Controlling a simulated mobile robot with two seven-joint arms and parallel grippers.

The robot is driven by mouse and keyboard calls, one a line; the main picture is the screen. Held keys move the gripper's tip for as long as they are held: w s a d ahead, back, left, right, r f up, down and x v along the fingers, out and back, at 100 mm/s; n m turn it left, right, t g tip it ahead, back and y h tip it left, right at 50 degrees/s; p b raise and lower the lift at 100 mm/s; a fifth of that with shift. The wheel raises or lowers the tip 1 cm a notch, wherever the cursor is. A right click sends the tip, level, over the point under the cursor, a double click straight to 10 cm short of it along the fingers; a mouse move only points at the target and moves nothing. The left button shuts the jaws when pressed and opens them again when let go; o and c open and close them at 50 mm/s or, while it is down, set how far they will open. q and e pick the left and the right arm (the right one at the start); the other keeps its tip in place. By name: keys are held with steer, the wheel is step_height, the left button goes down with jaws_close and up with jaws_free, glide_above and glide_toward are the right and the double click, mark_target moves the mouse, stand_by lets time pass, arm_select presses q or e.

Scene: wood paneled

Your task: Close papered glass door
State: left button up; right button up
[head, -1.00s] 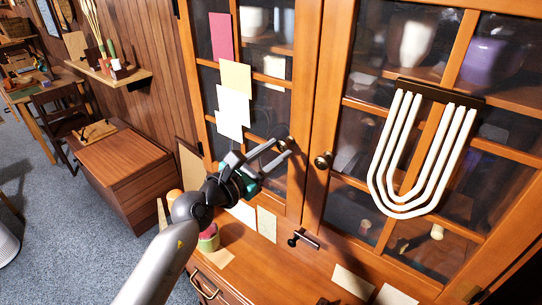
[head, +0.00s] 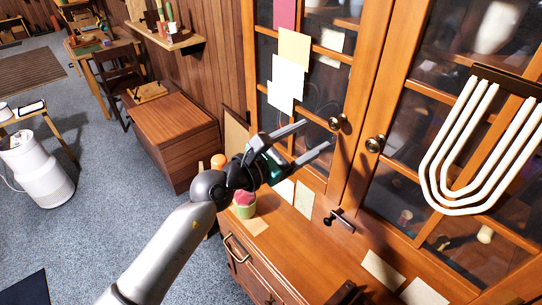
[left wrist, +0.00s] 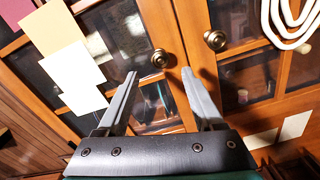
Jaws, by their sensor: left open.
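The papered glass door (head: 300,142) is the left door of a wooden cabinet, with pink, cream and white sheets on its panes. It looks flush or nearly flush with the right door (head: 375,180); I cannot tell if a small gap is left. Its brass knob (head: 337,122) also shows in the left wrist view (left wrist: 159,58). My left gripper (head: 317,135) is open and empty in front of this door, fingers pointing at it just below and left of the knob. In the left wrist view the gripper (left wrist: 158,74) has the knob ahead between its fingertips. My right gripper is not seen.
The right door carries a brass knob (head: 375,144) and a white U-shaped hanging piece (head: 470,150). A ledge below holds a pink-and-green pot (head: 244,205), a small dark-handled item (head: 342,219) and papers. A wooden chest (head: 175,125) stands left; carpet (head: 110,190) is open.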

arm_select(q)
steer(key=b+v, duration=0.1)
steer(key=v, duration=0.9)
steer(key=shift+s, duration=0.1)
